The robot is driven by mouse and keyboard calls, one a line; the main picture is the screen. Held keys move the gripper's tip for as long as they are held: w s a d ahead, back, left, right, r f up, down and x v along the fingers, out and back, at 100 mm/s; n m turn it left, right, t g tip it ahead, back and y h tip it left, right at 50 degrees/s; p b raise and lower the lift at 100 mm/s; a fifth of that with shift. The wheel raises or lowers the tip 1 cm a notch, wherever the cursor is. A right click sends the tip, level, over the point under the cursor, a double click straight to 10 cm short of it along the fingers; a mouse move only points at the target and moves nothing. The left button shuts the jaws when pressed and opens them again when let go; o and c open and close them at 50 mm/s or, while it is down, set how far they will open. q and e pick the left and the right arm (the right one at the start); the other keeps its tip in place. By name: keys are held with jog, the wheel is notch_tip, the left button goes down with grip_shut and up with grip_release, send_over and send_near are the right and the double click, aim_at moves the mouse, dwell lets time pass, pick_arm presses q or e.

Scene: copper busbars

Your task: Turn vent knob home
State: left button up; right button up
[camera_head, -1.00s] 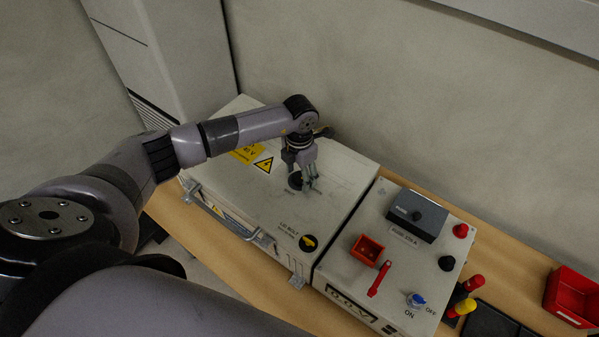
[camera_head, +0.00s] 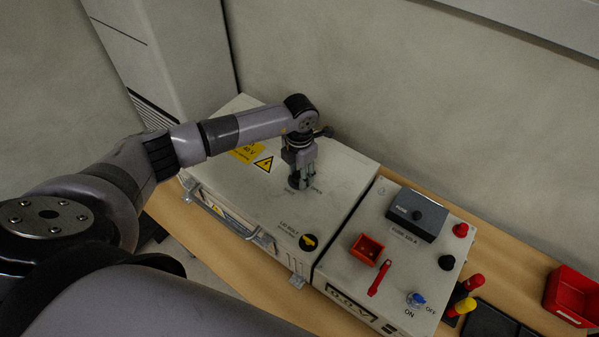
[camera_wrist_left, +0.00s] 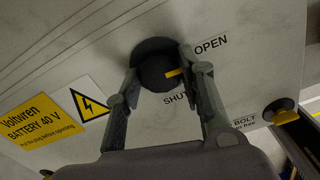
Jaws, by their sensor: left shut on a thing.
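The vent knob (camera_wrist_left: 158,73) is a dark round knob with a yellow pointer mark, on the grey-white lid of the battery box (camera_head: 340,190). In the left wrist view its yellow mark points right, between the printed words OPEN and SHUT. My left gripper (camera_head: 300,182) points down at the knob and is shut on it, one finger on each side; its fingers also show in the left wrist view (camera_wrist_left: 165,82). In the head view the gripper mostly hides the knob. My right gripper is not in view.
A black-and-yellow lid bolt (camera_head: 309,242) sits near the lid's front edge. To the right, a control panel (camera_head: 340,262) carries a grey fuse box (camera_head: 416,215), a red tray (camera_head: 367,250) and a blue switch (camera_head: 416,299). A red bin (camera_head: 572,297) stands far right.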

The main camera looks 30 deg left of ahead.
pick_arm(q)
jog(key=shift+f+m+b, duration=0.2)
jog(key=shift+m+b, duration=0.8)
jog(key=shift+b, duration=0.2)
jog(key=m+b, duration=0.8)
jog(key=m, duration=0.1)
jog(key=shift+w+b, duration=0.1)
jog(key=shift+b, duration=0.25)
jog(key=m+b, duration=0.2)
jog(key=m, duration=0.1)
jog(key=shift+b, duration=0.4)
jog(key=shift+r+m+b, duration=0.2)
jog(key=shift+m+b, duration=0.75)
jog(key=shift+m, duration=0.65)
jog(key=o, duration=1.1)
jog(key=shift+o, duration=0.2)
